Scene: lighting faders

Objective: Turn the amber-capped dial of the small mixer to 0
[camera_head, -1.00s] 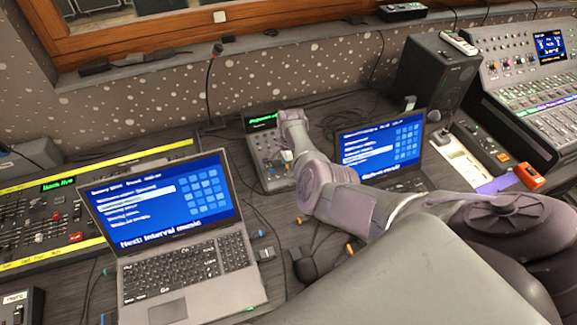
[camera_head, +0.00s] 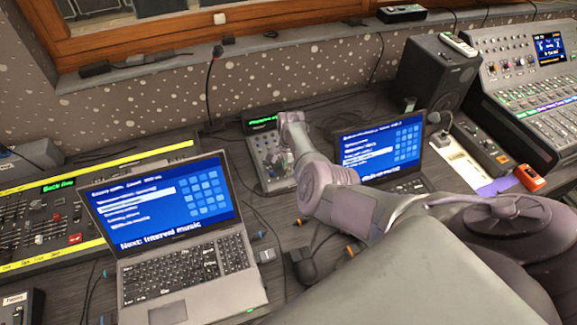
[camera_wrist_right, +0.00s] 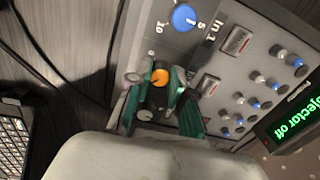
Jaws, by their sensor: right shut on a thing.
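The small mixer (camera_head: 262,148) stands between the two laptops in the head view, with a green-lit display at its top. In the right wrist view its grey panel (camera_wrist_right: 215,62) fills the upper right. The amber-capped dial (camera_wrist_right: 160,77) shows between the fingers of my right gripper (camera_wrist_right: 161,90), which is shut on it. The dial's lower part is hidden by the fingers. Its pointer position cannot be read clearly. A blue-capped dial (camera_wrist_right: 184,18) with scale marks up to 10 sits apart from it on the same panel. My left gripper is not in view.
A laptop (camera_head: 185,270) stands left of the mixer and another (camera_head: 380,150) right of it, near my arm. A gooseneck microphone (camera_head: 212,90) stands behind. A black speaker (camera_head: 435,75) and a large console (camera_head: 525,75) are at the right. Cables lie around.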

